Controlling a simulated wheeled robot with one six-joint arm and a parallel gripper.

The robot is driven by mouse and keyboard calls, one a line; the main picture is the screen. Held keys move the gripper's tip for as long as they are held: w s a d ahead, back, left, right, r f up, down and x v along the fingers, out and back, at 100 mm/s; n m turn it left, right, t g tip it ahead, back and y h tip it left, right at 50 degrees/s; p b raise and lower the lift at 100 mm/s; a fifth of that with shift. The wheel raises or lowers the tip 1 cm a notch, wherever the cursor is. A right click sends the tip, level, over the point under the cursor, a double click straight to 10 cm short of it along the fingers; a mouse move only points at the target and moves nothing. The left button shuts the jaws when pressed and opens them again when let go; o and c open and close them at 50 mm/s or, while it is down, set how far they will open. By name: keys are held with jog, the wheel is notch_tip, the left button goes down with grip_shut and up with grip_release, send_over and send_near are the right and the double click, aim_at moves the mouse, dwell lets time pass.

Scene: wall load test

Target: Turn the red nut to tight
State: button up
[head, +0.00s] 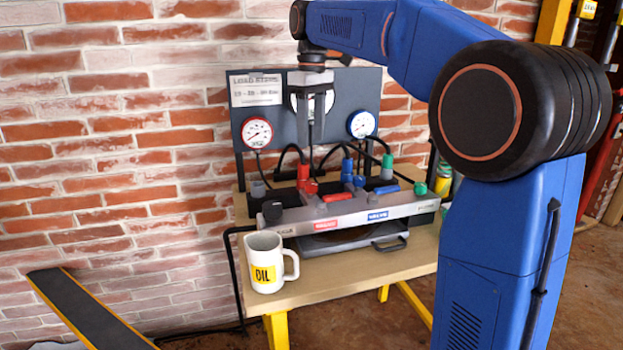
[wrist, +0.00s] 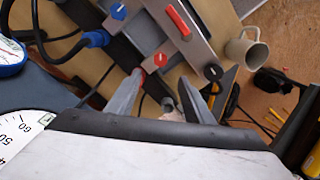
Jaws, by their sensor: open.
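The red nut (head: 303,172) is on a hose fitting at the back of the manifold, left of the blue nut (head: 347,166). In the wrist view a small part of the red nut (wrist: 138,72) shows at the left fingertip; the finger hides the rest. My gripper (head: 318,142) points down above the bench, in front of the gauge panel, with its fingers apart and nothing seen between them. It is above the red nut, apart from it in the head view. In the wrist view my gripper (wrist: 160,84) has its fingers spread. The tight mark cannot be made out.
A red knob (wrist: 160,59) and red lever (wrist: 178,21) sit close to the nut. Black hoses arch behind the manifold (head: 345,212). The gauge panel (head: 283,115) stands behind. A white mug (head: 265,262) stands at the bench's front left; the bench front (head: 350,284) is clear.

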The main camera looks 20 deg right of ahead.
aim_at(312, 184)
notch_tip(312, 184, down, 13)
jog(key=shift+s+a+r, duration=0.1)
jog(key=shift+a+r, duration=0.05)
dwell(0.4)
jog(key=c, duration=1)
jog(key=shift+c, duration=0.2)
jog(key=shift+m, duration=0.3)
jog(key=m, duration=0.4)
jog(key=shift+m, duration=2.6)
jog(key=o, duration=1)
